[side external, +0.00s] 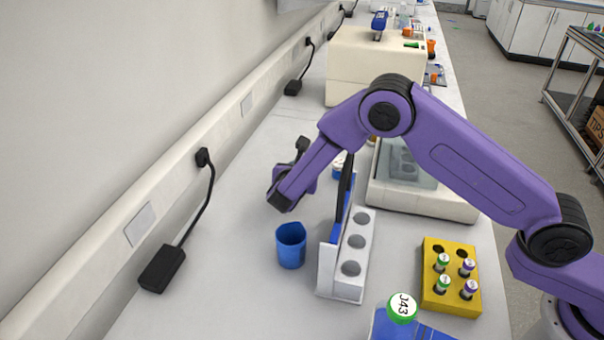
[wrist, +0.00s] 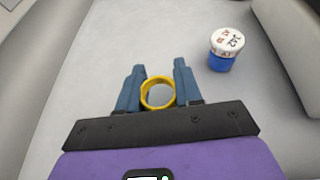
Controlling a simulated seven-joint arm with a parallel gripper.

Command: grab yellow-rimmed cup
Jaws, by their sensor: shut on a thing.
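The yellow-rimmed cup (wrist: 158,94) shows in the wrist view as a yellow ring with a grey inside. It sits between the two blue-grey fingers of my gripper (wrist: 159,70), which is shut on it. In the side view my arm's end hides the cup and the fingers, so I cannot tell whether the cup touches the bench.
A blue cup (side external: 291,247) stands in front of my arm's end. A white rack (side external: 349,268) stands right of it. A yellow tube block (side external: 449,300) is further right. A white-capped blue bottle (wrist: 222,50) stands right of my fingers. A wall runs along the left.

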